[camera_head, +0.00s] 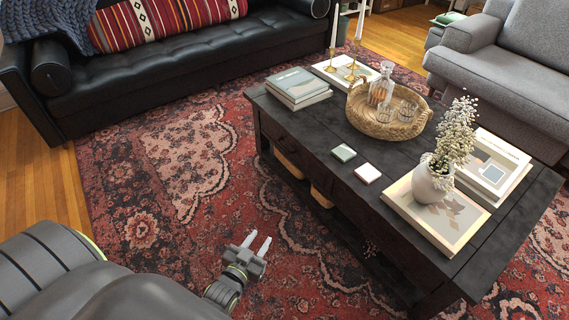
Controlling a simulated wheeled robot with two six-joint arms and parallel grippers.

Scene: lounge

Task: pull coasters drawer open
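The dark wooden coffee table (310,125) stands right of centre, its long front side facing me. Drawer fronts (283,136) run along that side below the top. They look flush, but their seams and knobs are too dark and small to make out well. Two square coasters lie on the table top near the front edge, one grey-green (343,152) and one white with a pinkish edge (367,173). My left gripper (258,241) is low over the rug, in front of the table and apart from it. Its two fingers are spread with nothing between them. My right gripper is not in view.
The table carries books (299,87), a wicker tray (381,125) with a decanter and glasses, and a white flower vase (432,180). Baskets (290,162) sit on its lower shelf. A black sofa (170,68) and a grey armchair (513,85) stand behind. The patterned rug (185,215) before the table is clear.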

